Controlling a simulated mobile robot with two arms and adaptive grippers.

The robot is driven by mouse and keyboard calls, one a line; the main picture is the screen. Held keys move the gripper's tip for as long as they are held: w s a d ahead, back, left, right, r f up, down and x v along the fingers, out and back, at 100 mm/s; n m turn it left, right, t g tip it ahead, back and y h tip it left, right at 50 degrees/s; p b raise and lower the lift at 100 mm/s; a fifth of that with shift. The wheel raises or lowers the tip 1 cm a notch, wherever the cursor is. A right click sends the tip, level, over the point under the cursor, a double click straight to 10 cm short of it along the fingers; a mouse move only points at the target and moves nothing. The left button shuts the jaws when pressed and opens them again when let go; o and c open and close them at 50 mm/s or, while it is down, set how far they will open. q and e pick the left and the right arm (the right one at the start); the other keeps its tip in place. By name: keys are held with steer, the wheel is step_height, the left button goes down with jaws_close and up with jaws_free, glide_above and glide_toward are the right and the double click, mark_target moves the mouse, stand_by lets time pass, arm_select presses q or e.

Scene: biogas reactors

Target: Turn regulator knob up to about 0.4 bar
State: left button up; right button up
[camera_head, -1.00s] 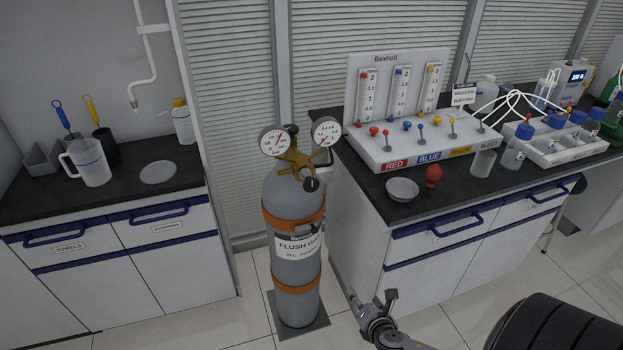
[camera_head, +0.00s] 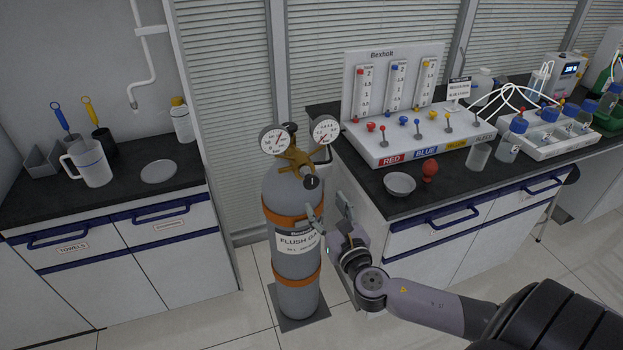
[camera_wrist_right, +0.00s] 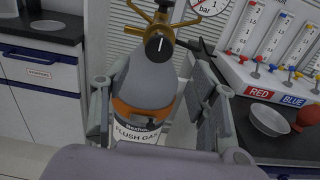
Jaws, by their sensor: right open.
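The regulator knob (camera_head: 312,183) is a black knob with a white mark at the front of the brass regulator (camera_head: 296,160), on top of the grey flush gas cylinder (camera_head: 297,262). It also shows in the right wrist view (camera_wrist_right: 159,46). Two round gauges sit on the regulator, the left gauge (camera_head: 274,141) and the right gauge (camera_head: 326,130); their needle readings are too small to tell. My right gripper (camera_head: 330,212) is open and empty, just below and right of the knob, in front of the cylinder. In the right wrist view its fingers (camera_wrist_right: 158,108) stand apart, with the knob beyond and above them.
The right bench (camera_head: 440,190) stands close beside the cylinder, with a metal bowl (camera_head: 399,184), a red bulb (camera_head: 429,170) and the flowmeter panel (camera_head: 420,142). The left bench (camera_head: 130,196) holds a jug (camera_head: 90,163). The floor in front is clear.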

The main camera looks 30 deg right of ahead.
mark_target(312, 183)
steer(key=p+x, duration=0.1)
steer(key=x, duration=0.9)
steer(key=shift+w, duration=0.2)
steer(key=c, duration=1.1)
